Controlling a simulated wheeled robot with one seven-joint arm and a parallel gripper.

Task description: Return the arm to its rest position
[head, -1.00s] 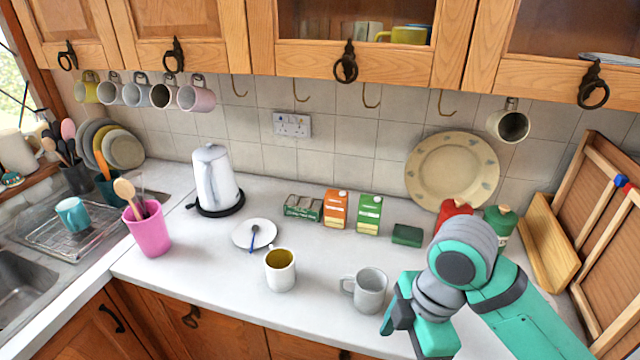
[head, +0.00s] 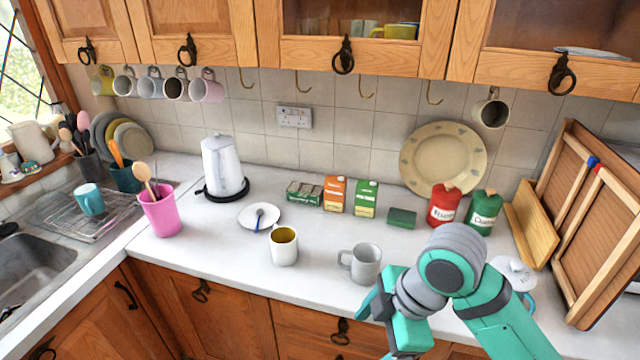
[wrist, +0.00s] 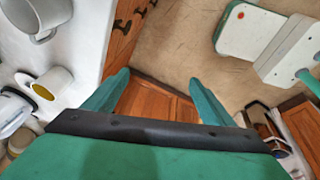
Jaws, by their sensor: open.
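My gripper (wrist: 165,95) is open and empty in the wrist view, its two green fingers spread apart over the floor and wooden cabinet fronts. In the head view my gripper (head: 375,305) hangs at the counter's front edge, right of centre, with my green and grey arm bent behind it. A grey mug (head: 365,264) stands on the counter close behind my gripper, apart from it as far as I can see. The fingertips are partly hidden by my arm in the head view.
A white mug (head: 284,247) with a yellow inside stands left of the grey mug. A saucer with a blue spoon (head: 260,217), a kettle (head: 222,165) and a pink utensil pot (head: 160,212) are farther left. Red (head: 445,205) and green canisters stand behind my arm.

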